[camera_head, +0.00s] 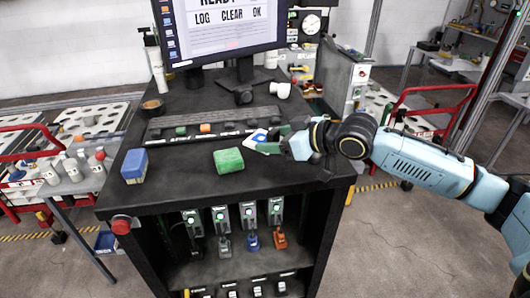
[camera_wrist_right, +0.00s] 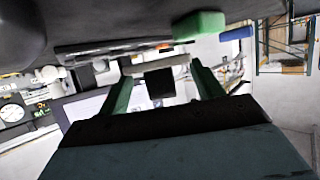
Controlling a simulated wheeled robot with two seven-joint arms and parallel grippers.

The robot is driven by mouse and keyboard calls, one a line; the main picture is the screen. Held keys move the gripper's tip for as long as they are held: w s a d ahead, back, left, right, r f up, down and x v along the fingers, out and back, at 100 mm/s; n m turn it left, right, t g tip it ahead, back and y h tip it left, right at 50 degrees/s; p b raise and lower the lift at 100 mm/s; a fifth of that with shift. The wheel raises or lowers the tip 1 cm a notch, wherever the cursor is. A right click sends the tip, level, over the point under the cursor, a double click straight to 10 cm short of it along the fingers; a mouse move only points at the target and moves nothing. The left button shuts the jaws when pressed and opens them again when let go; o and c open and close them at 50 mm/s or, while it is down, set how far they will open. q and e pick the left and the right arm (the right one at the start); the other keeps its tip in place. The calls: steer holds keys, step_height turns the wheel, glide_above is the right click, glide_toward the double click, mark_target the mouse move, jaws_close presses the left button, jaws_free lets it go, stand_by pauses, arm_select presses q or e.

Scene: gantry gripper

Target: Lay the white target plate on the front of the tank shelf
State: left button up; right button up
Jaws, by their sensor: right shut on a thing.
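My right gripper (camera_head: 268,142) reaches in from the right over the black desk, its green fingers shut on a small white plate with a blue mark (camera_head: 259,136). In the right wrist view the same white plate (camera_wrist_right: 160,63) shows nearly edge-on between the green fingertips of the right gripper (camera_wrist_right: 160,70). A dark block shows just behind it. I cannot tell for sure which surface is the tank shelf. My left gripper is in neither view.
A green block (camera_head: 228,160) and a blue block (camera_head: 134,166) lie on the black desk (camera_head: 185,185). A long control strip (camera_head: 206,128) and a monitor (camera_head: 226,28) stand behind them. Below the top, an open shelf (camera_head: 215,274) holds several devices. A red button (camera_head: 121,227) sits at the desk's front left.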

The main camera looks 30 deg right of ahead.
mark_target(274, 163)
steer(key=shift+f, duration=0.5)
steer(key=shift+w+f, duration=0.25)
steer(key=shift+f, duration=0.05)
step_height(274, 163, down, 3)
steer(key=shift+s+f, duration=0.1)
steer(key=shift+f, duration=0.1)
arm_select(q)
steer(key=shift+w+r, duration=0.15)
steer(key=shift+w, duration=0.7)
arm_select(e)
steer(key=shift+f, duration=0.1)
steer(key=o, duration=0.7)
steer(key=shift+c, duration=0.2)
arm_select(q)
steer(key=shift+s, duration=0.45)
arm_select(e)
steer(key=o, duration=0.3)
steer(key=shift+o, duration=0.2)
